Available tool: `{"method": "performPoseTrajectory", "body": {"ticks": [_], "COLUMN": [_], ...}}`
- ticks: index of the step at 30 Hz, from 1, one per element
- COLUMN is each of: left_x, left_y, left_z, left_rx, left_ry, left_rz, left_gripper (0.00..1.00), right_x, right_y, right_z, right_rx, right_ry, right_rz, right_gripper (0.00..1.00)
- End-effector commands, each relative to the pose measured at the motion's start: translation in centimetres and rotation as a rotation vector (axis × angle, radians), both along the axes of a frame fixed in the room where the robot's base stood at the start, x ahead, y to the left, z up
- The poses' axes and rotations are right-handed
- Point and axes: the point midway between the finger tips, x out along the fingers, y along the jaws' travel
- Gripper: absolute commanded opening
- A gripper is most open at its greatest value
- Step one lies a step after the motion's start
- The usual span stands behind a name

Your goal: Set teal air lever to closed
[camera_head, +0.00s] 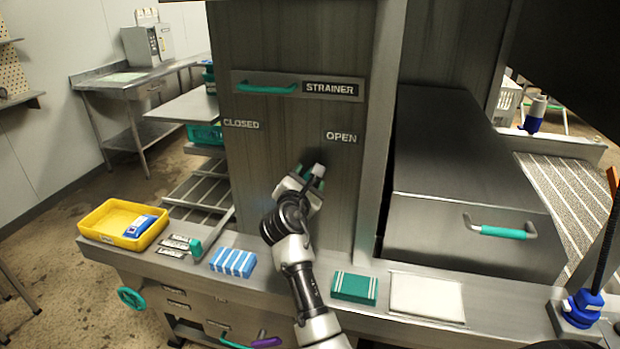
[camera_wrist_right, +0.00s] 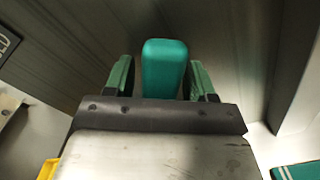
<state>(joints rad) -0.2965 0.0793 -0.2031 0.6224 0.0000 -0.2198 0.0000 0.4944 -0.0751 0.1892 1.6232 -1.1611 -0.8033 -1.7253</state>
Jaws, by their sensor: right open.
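The teal lever (camera_wrist_right: 165,68) stands between the two fingers of my right gripper (camera_wrist_right: 157,78) in the right wrist view. The fingers are apart, one on each side of it, with a visible gap. In the head view my right gripper (camera_head: 312,176) is at the steel panel (camera_head: 290,140), just below and left of the OPEN label (camera_head: 341,137). The CLOSED label (camera_head: 241,124) is further left on the panel. In the head view the gripper mostly hides the lever. My left gripper is not in view.
A ledge below the panel carries a yellow tray (camera_head: 98,234), a blue striped box (camera_head: 233,262), a green box (camera_head: 354,287) and a white pad (camera_head: 427,297). A teal-handled strainer bar (camera_head: 316,88) is above. A steel post (camera_head: 376,130) stands right of my gripper.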

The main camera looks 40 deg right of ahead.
Motion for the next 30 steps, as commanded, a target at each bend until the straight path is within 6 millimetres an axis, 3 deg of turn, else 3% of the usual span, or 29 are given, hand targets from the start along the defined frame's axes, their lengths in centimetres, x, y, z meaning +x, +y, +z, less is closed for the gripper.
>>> {"method": "performPoseTrajectory", "body": {"ticks": [7,17,25,30], "left_x": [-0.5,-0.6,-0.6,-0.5], "left_y": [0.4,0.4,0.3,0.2], "left_z": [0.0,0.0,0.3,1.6], "left_rx": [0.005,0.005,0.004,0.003], "left_ry": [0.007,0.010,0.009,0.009], "left_rz": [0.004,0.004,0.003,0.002], "left_gripper": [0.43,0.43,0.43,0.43], "right_x": [0.0,0.0,0.0,0.3], "right_y": [0.0,0.0,0.0,0.2], "right_z": [0.0,0.0,0.2,0.7], "right_rx": [0.000,0.000,-0.006,-0.037], "right_ry": [0.000,0.000,0.007,0.045], "right_rz": [0.000,0.000,0.000,0.001], "right_gripper": [0.52,0.02,0.00,0.00]}}
